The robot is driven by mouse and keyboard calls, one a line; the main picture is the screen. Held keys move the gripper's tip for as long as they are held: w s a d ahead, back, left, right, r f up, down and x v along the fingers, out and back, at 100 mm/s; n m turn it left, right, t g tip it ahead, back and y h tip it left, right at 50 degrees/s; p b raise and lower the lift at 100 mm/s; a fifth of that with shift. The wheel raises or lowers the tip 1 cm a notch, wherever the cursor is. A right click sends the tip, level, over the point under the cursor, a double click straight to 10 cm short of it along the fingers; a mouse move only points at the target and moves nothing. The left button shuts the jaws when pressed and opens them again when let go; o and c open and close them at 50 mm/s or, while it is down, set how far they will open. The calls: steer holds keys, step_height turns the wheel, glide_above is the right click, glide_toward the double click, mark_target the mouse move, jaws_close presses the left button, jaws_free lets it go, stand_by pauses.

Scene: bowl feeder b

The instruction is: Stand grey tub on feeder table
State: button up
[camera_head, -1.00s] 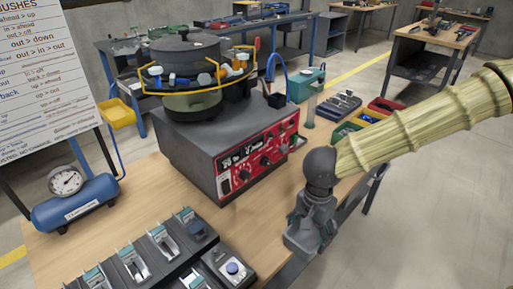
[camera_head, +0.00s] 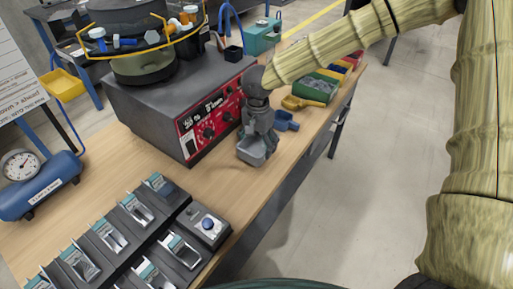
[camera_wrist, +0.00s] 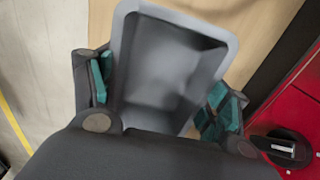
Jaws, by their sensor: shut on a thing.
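The grey tub (camera_head: 253,150) is a small open rectangular tub, held at the end of my gripper (camera_head: 258,138) over the wooden feeder table (camera_head: 150,163), in front of the red control panel. In the wrist view the empty inside of the grey tub (camera_wrist: 172,65) faces the camera, between the teal-padded fingers of my gripper (camera_wrist: 160,95). The fingers are shut on its sides. Whether the tub's base touches the table is hard to tell.
The bowl feeder (camera_head: 150,95) with its red panel stands close behind the gripper. Fixture blocks (camera_head: 110,236) fill the front left. Bare wood lies between.

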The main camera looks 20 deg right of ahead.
mark_target(257, 148)
steer(key=shift+w, duration=0.35)
steer(key=shift+w+f, duration=0.15)
steer(key=shift+w, duration=0.05)
steer(key=shift+f, duration=1.6)
steer(key=o, duration=1.1)
steer(key=shift+f, duration=0.1)
step_height(257, 148, up, 12)
